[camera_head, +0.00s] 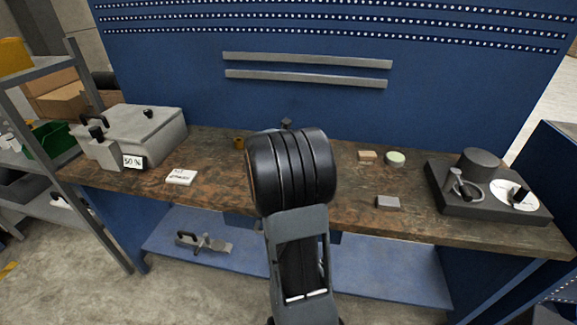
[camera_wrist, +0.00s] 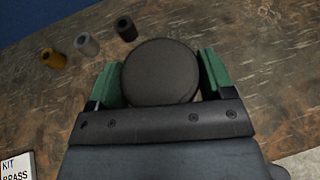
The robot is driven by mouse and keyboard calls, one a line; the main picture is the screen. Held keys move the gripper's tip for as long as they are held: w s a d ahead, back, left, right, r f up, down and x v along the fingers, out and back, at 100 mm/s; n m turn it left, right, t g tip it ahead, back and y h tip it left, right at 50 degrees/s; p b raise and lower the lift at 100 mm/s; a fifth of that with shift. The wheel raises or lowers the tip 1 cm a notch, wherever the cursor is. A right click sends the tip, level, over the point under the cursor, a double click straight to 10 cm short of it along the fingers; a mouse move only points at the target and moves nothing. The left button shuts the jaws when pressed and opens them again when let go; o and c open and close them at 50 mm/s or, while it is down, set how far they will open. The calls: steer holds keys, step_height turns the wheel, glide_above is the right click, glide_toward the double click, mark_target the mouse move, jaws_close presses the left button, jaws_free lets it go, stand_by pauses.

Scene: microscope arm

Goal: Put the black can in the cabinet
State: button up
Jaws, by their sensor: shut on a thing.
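A dark, round-topped can (camera_wrist: 160,72), near black, sits between the green pads of my gripper (camera_wrist: 160,80) in the wrist view. The pads are against its left and right sides, and I see its flat top from above. The wood bench top lies below it; I cannot tell whether the can touches it. In the head view my own arm hides the gripper and can. A blue cabinet-like unit (camera_head: 558,165) stands at the right edge of the head view; its front is cut off, so I cannot tell whether it is open.
Brass (camera_wrist: 53,58), grey (camera_wrist: 87,45) and black (camera_wrist: 125,28) cylinders stand beyond the can. A white kit card (camera_head: 181,177) and a grey box device (camera_head: 140,138) are left on the bench (camera_head: 220,190). A dark instrument base (camera_head: 470,205) and small grey block (camera_head: 388,202) are right.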

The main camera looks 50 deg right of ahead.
steer(key=w+d+f, duration=0.1)
steer(key=f, duration=0.1)
steer(key=d+f, duration=0.1)
steer(key=f, duration=0.1)
steer(key=w+d+f, duration=0.1)
steer(key=d+f, duration=0.1)
steer(key=shift+w+d+b, duration=0.1)
steer(key=shift+w+b, duration=0.2)
steer(key=shift+b, duration=0.05)
steer(key=shift+f, duration=1.45)
steer(key=shift+f+b, duration=0.25)
steer(key=shift+b, duration=0.3)
steer(key=o, duration=1.1)
steer(key=shift+o, duration=0.2)
steer(key=shift+r, duration=0.15)
